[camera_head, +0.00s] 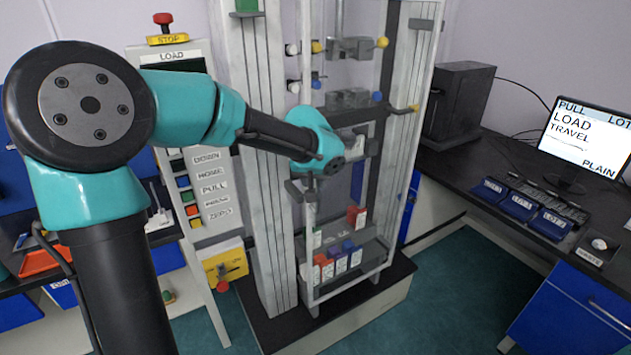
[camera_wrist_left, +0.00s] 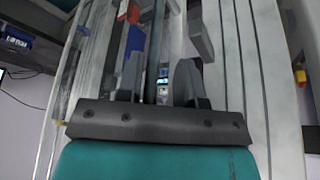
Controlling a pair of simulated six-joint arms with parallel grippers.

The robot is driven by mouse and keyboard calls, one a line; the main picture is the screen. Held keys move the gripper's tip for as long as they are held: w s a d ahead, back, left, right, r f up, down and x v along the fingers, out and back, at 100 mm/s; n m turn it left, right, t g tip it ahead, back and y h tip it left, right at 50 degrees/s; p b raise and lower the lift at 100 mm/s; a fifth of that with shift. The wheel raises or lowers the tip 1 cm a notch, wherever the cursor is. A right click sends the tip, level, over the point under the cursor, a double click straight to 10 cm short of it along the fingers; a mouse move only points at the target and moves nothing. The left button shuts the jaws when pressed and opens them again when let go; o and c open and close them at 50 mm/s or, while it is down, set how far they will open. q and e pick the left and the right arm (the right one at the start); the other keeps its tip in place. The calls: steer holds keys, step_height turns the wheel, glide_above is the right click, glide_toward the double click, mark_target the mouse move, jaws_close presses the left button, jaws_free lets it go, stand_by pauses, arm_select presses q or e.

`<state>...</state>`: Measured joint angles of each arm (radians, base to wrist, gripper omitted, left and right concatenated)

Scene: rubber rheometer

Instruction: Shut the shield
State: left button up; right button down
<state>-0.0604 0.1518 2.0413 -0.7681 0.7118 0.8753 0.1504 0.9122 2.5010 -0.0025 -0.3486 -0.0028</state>
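The shield seems to be the upright light-grey framed panel (camera_head: 309,240) on the front of the tall test machine; its pane is too clear for me to tell how far open it stands. My left gripper (camera_head: 303,188) is in front of the machine's middle, beside the frame's left upright, pointing down. In the left wrist view my left gripper (camera_wrist_left: 160,75) shows two dark fingers apart, with a thin dark upright bar between or behind them. I cannot tell whether they touch it. My right gripper is in neither view.
A rack of red, blue and white pieces (camera_head: 338,262) sits low in the machine. A button panel (camera_head: 195,185) stands left. A dark bench (camera_head: 480,165) with a monitor (camera_head: 590,135), blue bins (camera_head: 520,207) and a black box (camera_head: 460,100) is at right.

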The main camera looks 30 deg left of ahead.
arm_select(q)
steer(key=shift+s, duration=0.1)
stand_by(0.3)
steer(key=v, duration=1.7)
steer(key=shift+r, duration=0.2)
steer(key=shift+d, duration=0.1)
steer(key=w+d+f+m+g+h, duration=0.1)
steer(key=d+f, duration=0.2)
steer(key=f, duration=0.9)
steer(key=w+d+f+m+g+h, duration=0.1)
steer(key=w+d+f+h, duration=0.15)
steer(key=f, duration=0.85)
steer(key=d+f+m+g+h, duration=0.1)
steer(key=d+f, duration=0.3)
steer(key=f, duration=0.8)
steer(key=s+d+f, duration=0.1)
steer(key=s+f, duration=0.7)
steer(key=f, duration=0.4)
steer(key=s+d+f, duration=0.1)
steer(key=s+f, duration=0.7)
steer(key=f, duration=0.4)
steer(key=shift+s+f+n+g+h, duration=0.3)
steer(key=shift+s+f+n+h, duration=0.05)
steer(key=shift+f+n, duration=0.05)
steer(key=shift+a, duration=0.1)
